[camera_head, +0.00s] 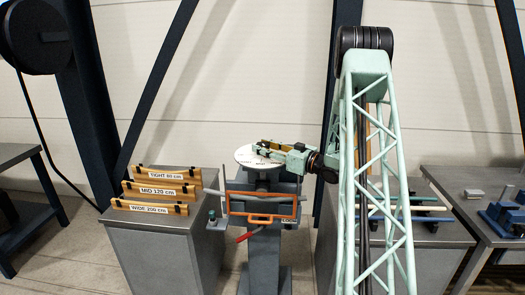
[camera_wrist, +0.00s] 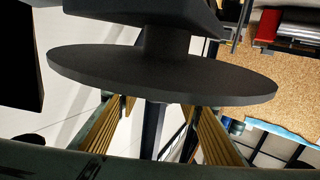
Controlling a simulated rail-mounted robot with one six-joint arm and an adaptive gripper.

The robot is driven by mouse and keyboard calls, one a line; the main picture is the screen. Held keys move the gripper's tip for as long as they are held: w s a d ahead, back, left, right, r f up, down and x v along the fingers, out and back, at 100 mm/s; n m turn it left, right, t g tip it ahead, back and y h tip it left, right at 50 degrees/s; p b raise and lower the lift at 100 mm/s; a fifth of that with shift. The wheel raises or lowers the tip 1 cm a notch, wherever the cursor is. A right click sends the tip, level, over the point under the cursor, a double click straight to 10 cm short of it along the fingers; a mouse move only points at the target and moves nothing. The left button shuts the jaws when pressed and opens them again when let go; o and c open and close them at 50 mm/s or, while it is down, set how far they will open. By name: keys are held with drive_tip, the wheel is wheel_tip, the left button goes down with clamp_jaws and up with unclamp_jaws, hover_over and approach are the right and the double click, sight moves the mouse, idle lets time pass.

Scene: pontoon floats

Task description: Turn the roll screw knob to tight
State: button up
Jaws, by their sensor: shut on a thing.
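The roll screw stand (camera_head: 264,186) is at the middle of the head view, with a pale round dial plate (camera_head: 246,157) on top. My gripper (camera_head: 268,149) reaches in from the right over this plate and is shut at its centre, on the knob. The knob itself is mostly hidden by the fingers, so its setting cannot be read. In the wrist view, two yellow-ribbed finger pads stand either side of a dark upright post. A broad dark disc (camera_wrist: 160,75) fills the upper part; I cannot tell whether it belongs to the knob.
Yellow bars marked TIGHT, MID and WIDE (camera_head: 150,208) lie on the grey cabinet (camera_head: 165,250) at left. An orange frame (camera_head: 262,218) and red lever (camera_head: 250,233) are on the stand's front. A bench with blue tools (camera_head: 503,215) is at right.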

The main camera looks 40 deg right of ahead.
drive_tip(key=shift+f+m+h+b, duration=0.1)
drive_tip(key=shift+m+h+b, duration=0.3)
drive_tip(key=shift+h+b, duration=0.2)
drive_tip(key=m+h+b, duration=0.3)
drive_tip(key=h+b, duration=0.2)
drive_tip(key=b, duration=0.1)
drive_tip(key=m+h+b, duration=0.1)
drive_tip(key=h+b, duration=0.1)
drive_tip(key=shift+a+m+b, duration=0.1)
drive_tip(key=shift+m+b, duration=0.3)
drive_tip(key=m+g+h+b, duration=0.1)
drive_tip(key=h+b, duration=0.2)
drive_tip(key=shift+m, duration=0.4)
drive_tip(key=shift+m+g+h+b, duration=0.45)
drive_tip(key=shift+h+b, duration=0.35)
drive_tip(key=shift+b, duration=0.45)
drive_tip(key=m+g+h+b, duration=0.2)
drive_tip(key=b, duration=0.1)
drive_tip(key=shift+w+h, duration=0.1)
drive_tip(key=shift+h, duration=0.3)
drive_tip(key=shift+m+g+h+b, duration=0.45)
drive_tip(key=shift+m+h+b, duration=0.15)
drive_tip(key=shift+m, duration=0.05)
drive_tip(key=shift+m+g+h+b, duration=0.45)
drive_tip(key=shift+m+g+h, duration=0.25)
drive_tip(key=shift+g, duration=0.2)
